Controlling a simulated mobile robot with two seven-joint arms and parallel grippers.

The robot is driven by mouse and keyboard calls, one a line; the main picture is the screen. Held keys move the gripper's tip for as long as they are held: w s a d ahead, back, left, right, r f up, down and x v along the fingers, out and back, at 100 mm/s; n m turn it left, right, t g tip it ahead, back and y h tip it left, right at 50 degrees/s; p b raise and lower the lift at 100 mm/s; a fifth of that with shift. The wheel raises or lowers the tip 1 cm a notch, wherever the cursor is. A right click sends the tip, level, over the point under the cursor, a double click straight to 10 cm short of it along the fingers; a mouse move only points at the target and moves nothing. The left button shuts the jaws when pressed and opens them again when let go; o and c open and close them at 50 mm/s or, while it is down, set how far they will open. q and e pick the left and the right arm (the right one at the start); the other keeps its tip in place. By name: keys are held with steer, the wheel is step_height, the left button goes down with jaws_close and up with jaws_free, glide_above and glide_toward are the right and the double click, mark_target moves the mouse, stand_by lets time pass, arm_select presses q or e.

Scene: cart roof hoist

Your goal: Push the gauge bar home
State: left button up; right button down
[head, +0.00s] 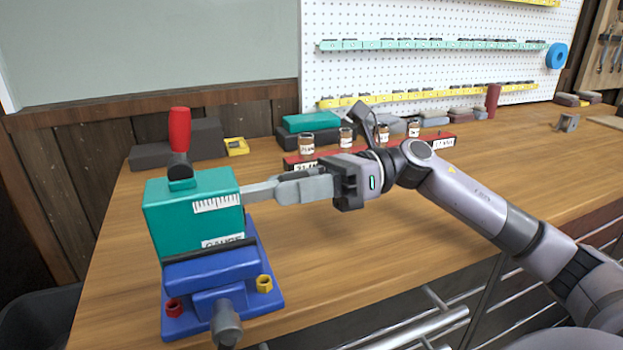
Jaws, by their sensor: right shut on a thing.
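The teal gauge block (196,218) stands on the workbench, gripped in a blue vise (212,284). It bears a white ruled scale and a partly hidden "GAUGE" label. A red-handled piece (180,140) stands upright on its top. The grey gauge bar (257,192) reaches into the block's right side, with a length of it outside. My right gripper (305,186) is shut on the bar's outer part, just right of the block. How deep the bar sits inside the block is hidden. My left gripper is not in view.
A red rack with several small jars (346,138) stands behind my right gripper. Dark boxes (178,145) and a yellow item (236,147) lie behind the block. A pegboard (430,65) with shelves is at the back. The bench (345,240) in front of my right arm is clear.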

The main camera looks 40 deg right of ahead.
steer(key=shift+a+f, duration=0.15)
steer(key=c, duration=0.8)
jaws_free()
steer(key=shift+o, duration=0.2)
steer(key=shift+d+b, duration=0.3)
steer(key=shift+d, duration=0.3)
steer(key=b+v, duration=0.2)
steer(key=v, duration=0.4)
steer(key=shift+s, duration=0.1)
